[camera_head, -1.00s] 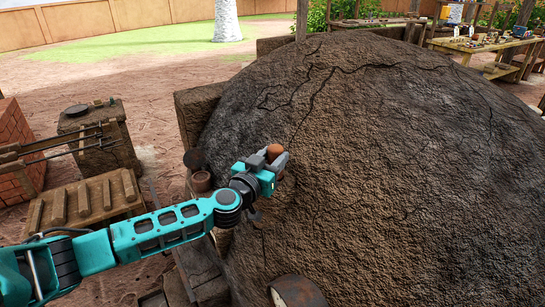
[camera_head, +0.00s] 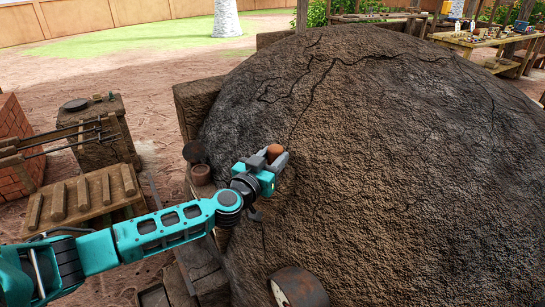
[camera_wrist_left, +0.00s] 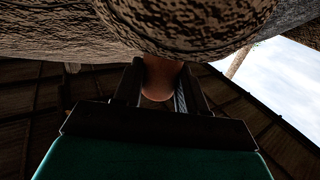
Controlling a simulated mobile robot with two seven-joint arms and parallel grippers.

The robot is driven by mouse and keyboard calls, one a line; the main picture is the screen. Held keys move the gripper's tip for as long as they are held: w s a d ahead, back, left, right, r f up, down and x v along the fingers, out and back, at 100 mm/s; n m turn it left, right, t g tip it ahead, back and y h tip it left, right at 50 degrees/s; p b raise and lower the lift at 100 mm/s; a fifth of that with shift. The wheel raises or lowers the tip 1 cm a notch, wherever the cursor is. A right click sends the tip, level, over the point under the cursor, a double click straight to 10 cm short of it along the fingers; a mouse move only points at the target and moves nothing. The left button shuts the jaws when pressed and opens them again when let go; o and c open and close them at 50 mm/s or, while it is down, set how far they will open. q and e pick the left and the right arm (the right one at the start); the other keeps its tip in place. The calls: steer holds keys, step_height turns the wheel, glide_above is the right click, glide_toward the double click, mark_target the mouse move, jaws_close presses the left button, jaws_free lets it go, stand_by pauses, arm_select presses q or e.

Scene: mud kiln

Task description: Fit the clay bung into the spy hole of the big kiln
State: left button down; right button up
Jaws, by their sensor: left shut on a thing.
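The big kiln (camera_head: 400,150) is a large rough brown dome with cracks, filling the right of the head view. My left gripper (camera_head: 275,157) is shut on the clay bung (camera_head: 273,152), a reddish-brown rounded plug, in front of the kiln's left side. In the left wrist view the bung (camera_wrist_left: 160,78) sits between the two dark fingers, below a rounded, rough-textured mass. I cannot tell whether the bung touches it. I cannot make out the spy hole in either view. My right gripper is not in view.
A rusty round cylinder (camera_head: 298,287) with a pale face is at the kiln's bottom front. A dark disc (camera_head: 194,152) and a small pot (camera_head: 201,175) stand left of the gripper. A slatted wooden table (camera_head: 90,197) is at left. Open ground lies behind.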

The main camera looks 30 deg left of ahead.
arm_select(q)
steer(key=shift+f, duration=0.4)
steer(key=c, duration=0.5)
jaws_free()
steer(key=shift+c, duration=0.2)
steer(key=shift+f, duration=0.1)
steer(key=s+p, duration=0.1)
steer(key=s, duration=1.2)
steer(key=shift+p, duration=0.4)
steer(key=s+d+f+m+g+h, duration=0.1)
steer(key=s+d+f+m+h, duration=0.15)
steer(key=d, duration=0.35)
steer(key=s+d+f+m+h, duration=0.1)
steer(key=s+d+h, duration=0.25)
steer(key=d, duration=0.25)
steer(key=s+f+g+y, duration=0.3)
steer(key=s+f+g, duration=0.3)
steer(key=f, duration=0.8)
steer(key=shift+s+a+n+y, duration=0.3)
steer(key=shift+s+n+y, duration=0.15)
steer(key=shift+s, duration=0.75)
